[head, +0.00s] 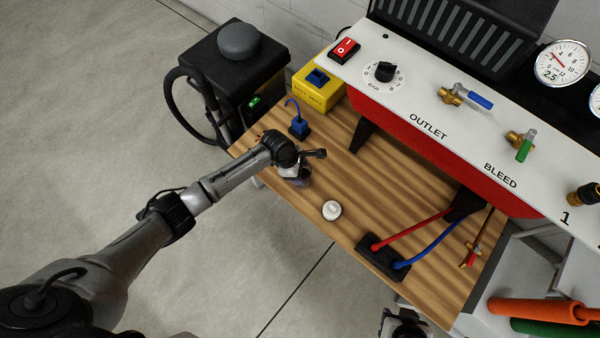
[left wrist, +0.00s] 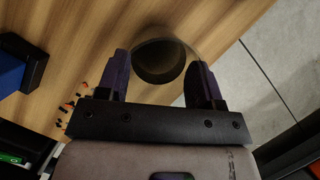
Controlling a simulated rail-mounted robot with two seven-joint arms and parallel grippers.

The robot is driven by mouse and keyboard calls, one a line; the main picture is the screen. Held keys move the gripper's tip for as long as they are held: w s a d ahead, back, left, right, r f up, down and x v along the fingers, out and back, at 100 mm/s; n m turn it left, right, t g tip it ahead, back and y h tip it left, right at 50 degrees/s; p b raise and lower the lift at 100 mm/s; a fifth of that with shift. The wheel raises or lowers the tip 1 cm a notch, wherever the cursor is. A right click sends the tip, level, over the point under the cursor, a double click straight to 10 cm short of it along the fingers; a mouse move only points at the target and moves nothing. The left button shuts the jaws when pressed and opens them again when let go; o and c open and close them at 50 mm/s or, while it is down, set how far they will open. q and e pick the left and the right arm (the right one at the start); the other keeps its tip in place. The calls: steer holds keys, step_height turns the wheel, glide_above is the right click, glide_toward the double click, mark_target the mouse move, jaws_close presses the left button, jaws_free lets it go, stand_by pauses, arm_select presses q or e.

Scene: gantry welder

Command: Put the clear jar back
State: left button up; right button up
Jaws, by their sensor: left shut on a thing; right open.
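My left gripper (head: 302,180) is over the wooden bench, in the middle of the head view. In the left wrist view its two dark fingers (left wrist: 161,78) are shut on the clear jar (left wrist: 160,50), one on each side. The jar is see-through and round, with a dark disc showing inside it. In the head view the gripper and wrist mostly hide the jar. I cannot tell whether the jar touches the bench. My right gripper (head: 405,326) is at the bottom edge of the head view, partly cut off, open and away from the jar.
The wooden bench (head: 345,180) also bears a white round lid-like piece (head: 332,211), a small blue block (head: 299,127), a black holder (head: 382,258) with red and blue rods, and a yellow switch box (head: 318,92). The red and white gauge panel (head: 440,115) stands behind.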

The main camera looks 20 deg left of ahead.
arm_select(q)
steer(key=shift+f, duration=0.15)
steer(key=shift+f, duration=0.1)
steer(key=o, duration=1)
steer(key=shift+p+v, duration=3.55)
steer(key=shift+v, duration=2.55)
